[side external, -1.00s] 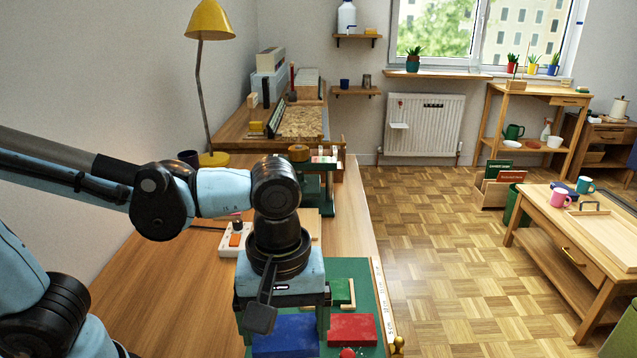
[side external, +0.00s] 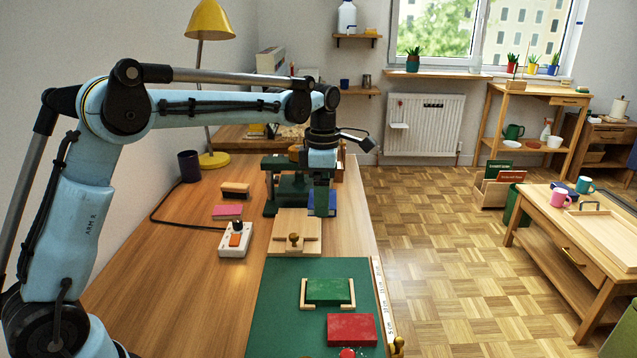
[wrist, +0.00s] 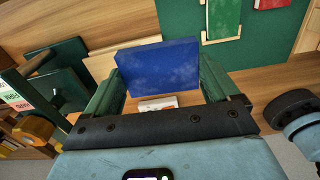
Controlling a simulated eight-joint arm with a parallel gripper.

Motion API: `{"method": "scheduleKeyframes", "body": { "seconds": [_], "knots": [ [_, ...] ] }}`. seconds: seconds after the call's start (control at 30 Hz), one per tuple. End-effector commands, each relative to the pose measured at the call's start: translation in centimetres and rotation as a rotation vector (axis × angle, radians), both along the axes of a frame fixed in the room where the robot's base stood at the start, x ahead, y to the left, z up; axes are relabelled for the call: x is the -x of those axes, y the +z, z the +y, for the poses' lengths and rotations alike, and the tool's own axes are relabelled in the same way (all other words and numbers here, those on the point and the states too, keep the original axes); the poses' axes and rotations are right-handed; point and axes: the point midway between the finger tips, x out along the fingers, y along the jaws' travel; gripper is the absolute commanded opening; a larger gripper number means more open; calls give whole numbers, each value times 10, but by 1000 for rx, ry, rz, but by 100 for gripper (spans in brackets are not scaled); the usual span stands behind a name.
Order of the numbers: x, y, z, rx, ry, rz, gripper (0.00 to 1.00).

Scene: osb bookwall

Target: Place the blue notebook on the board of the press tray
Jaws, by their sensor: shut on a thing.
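The blue notebook (side external: 332,204) is held upright between the green fingers of my gripper (side external: 319,196), over the desk's right side. In the wrist view the notebook (wrist: 158,66) spans the gap between both fingers of my gripper (wrist: 162,78). A wooden board with a brass knob (side external: 275,238) lies just in front of the gripper in the side view; part of a pale board (wrist: 98,66) shows behind the notebook in the wrist view. The green press (side external: 283,188) stands left of the gripper. I cannot tell whether the notebook touches anything below.
A green mat (side external: 275,300) holds a green book (side external: 329,290) in a wooden holder and a red book (side external: 352,329). A white switch box (side external: 235,240), pink pad (side external: 228,211), brush (side external: 235,190) and dark mug (side external: 189,165) stand left. The desk's left is mostly clear.

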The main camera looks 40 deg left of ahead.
Motion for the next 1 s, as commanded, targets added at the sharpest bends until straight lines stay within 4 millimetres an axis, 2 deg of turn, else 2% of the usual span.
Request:
{"method": "scheduleKeyframes", "body": {
  "seconds": [0.17,0.6,0.73,0.87,1.0],
  "knots": [
    [-7,-9,21,0,44,0,58],
    [-27,-61,105,0,41,0,58],
    [-30,-69,118,0,38,0,58],
    [-31,-75,122,0,37,0,58],
    [-31,-93,122,-1,36,-1,58]
  ]
}}
